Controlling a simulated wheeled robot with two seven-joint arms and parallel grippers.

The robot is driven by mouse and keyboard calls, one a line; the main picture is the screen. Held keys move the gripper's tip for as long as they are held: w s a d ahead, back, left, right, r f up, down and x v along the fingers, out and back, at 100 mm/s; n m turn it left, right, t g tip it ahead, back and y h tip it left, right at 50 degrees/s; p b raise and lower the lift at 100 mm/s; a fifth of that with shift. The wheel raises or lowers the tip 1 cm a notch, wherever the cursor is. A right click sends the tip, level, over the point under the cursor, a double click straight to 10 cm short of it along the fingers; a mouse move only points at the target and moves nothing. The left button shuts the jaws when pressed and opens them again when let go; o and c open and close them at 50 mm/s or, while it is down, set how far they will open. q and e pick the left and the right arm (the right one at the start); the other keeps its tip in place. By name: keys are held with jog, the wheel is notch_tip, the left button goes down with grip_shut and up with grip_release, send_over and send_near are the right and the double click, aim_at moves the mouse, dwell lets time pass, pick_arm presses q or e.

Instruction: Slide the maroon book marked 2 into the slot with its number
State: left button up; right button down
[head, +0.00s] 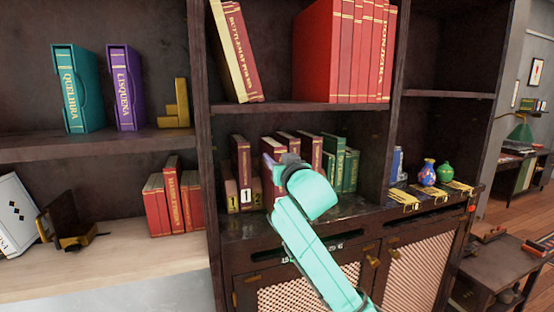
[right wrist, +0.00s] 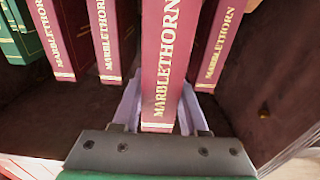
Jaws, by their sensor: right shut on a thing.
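My right gripper (head: 276,162) is at the middle shelf, in front of the row of maroon books. In the right wrist view, the gripper (right wrist: 158,108) is shut on a maroon book (right wrist: 164,55) lettered MARBLETHORN, with one pale finger on each side of its spine. No number shows on this book, and my gripper and arm mostly hide it in the head view. A maroon book marked 1 (head: 241,160) stands upright to the left of the gripper, between tan number blocks (head: 231,196). The tan block to its right (head: 257,191) is partly visible. My left gripper is out of view.
More maroon books (head: 312,150) and green books (head: 340,160) stand close to the right of the gripper. Small vases (head: 428,173) stand further right. The upper shelf (head: 300,107) hangs above. The dark shelf front (head: 340,207) is clear.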

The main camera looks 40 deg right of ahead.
jog(key=shift+p+x, duration=1.8)
jog(key=shift+x, duration=2.25)
jog(key=shift+c, duration=1.8)
grip_release()
jog(key=shift+s, duration=0.1)
jog(key=shift+f, duration=0.2)
jog(key=b+v, duration=0.6)
jog(key=v, duration=0.8)
jog(key=shift+s+a+b, duration=0.2)
jog(key=shift+s+b, duration=0.05)
jog(key=shift+b, duration=0.15)
jog(key=shift+r, duration=0.1)
